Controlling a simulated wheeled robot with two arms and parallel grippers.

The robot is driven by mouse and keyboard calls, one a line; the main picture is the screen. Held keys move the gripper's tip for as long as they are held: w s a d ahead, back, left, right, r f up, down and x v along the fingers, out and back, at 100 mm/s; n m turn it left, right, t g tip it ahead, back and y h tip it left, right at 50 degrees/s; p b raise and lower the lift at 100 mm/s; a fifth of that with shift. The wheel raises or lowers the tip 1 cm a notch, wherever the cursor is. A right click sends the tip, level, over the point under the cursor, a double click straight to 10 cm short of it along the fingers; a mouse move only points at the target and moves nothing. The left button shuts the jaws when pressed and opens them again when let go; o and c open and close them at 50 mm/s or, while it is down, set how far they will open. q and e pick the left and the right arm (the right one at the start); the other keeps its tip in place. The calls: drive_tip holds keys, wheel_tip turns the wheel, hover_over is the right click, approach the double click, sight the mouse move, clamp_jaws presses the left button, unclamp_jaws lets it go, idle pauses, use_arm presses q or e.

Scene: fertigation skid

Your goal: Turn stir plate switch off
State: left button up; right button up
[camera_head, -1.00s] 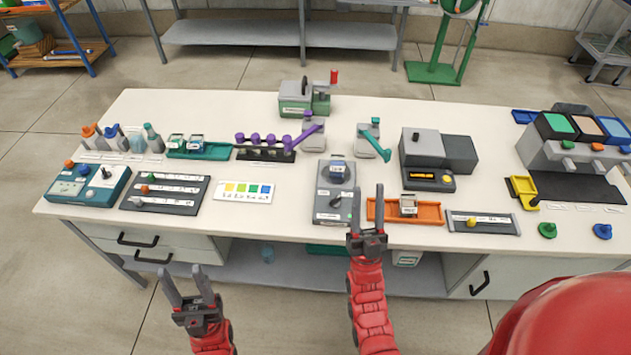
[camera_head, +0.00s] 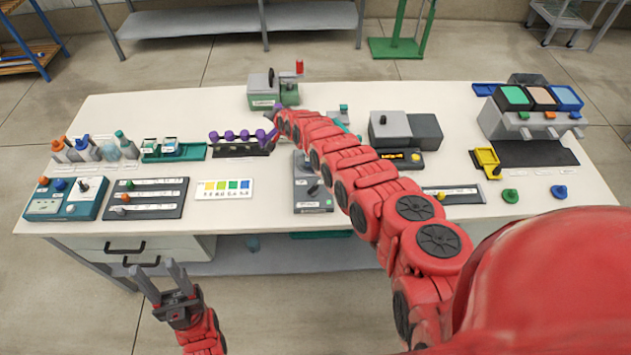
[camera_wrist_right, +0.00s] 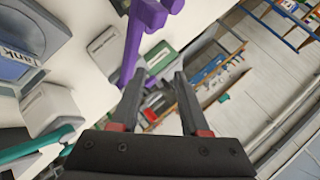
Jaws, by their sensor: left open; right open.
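The grey box with a dark lever on its front half (camera_head: 312,193) looks like the stir plate; its label is too small to read. My right arm covers part of its right side. My right gripper (camera_wrist_right: 155,78) is open and empty in the right wrist view. A purple handle (camera_wrist_right: 137,48) stands close to its left finger; I cannot tell whether they touch. In the head view the right arm reaches over the table towards the purple handles, and its fingers do not show clearly. My left gripper (camera_head: 160,277) is open and empty in front of the table.
A rack with purple knobs (camera_head: 240,141) stands left of my right arm's end, and a green-grey machine (camera_head: 272,91) stands behind it. Switch panels (camera_head: 65,198) and a colour card (camera_head: 224,189) lie at the left. Table is bare along its front left edge.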

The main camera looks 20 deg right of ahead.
drive_tip(key=s+d+r+g, duration=0.1)
drive_tip(key=s+d+g, duration=0.1)
drive_tip(key=s+g, duration=0.3)
wheel_tip(320, 180, up, 4)
drive_tip(key=m+g+h, duration=0.2)
drive_tip(key=m+g, duration=0.1)
drive_tip(key=g, duration=0.2)
hover_over(316, 185)
wheel_tip(316, 185, down, 15)
drive_tip(key=b, duration=0.3)
drive_tip(key=shift+a, duration=0.15)
drive_tip(key=shift+f, duration=0.9)
drive_tip(key=shift+c, duration=0.3)
clamp_jaws()
